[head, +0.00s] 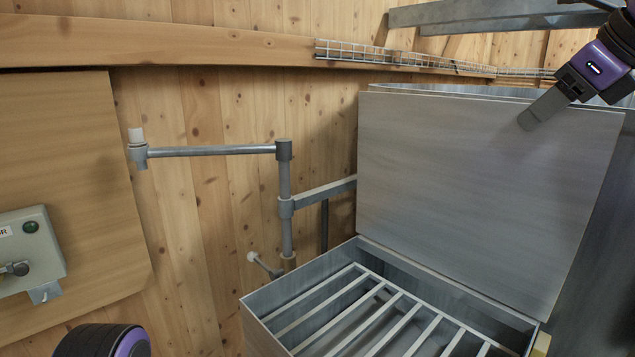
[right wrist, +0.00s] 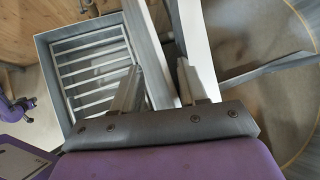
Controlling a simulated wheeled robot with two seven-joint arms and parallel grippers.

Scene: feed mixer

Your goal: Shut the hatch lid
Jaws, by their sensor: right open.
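The hatch lid (head: 470,190) is a flat grey metal panel, raised nearly upright at the back of the open hatch box (head: 262,308). Slatted bars show inside the hatch box. My right gripper (head: 530,118) is at the lid's upper right edge, with one finger in front of the lid's face; the other is hidden in the head view. In the right wrist view the gripper (right wrist: 156,75) is open, and the lid's edge (right wrist: 147,50) runs between its fingers. I cannot tell whether they touch it. Only part of my left arm shows at the lower left; its gripper is out of view.
A grey pipe stand (head: 285,200) with a horizontal arm stands left of the hatch. A control box (head: 30,255) with a green button is on a wooden panel at the far left. A wire cable tray (head: 400,57) runs along a wall beam. Open space lies above the slats.

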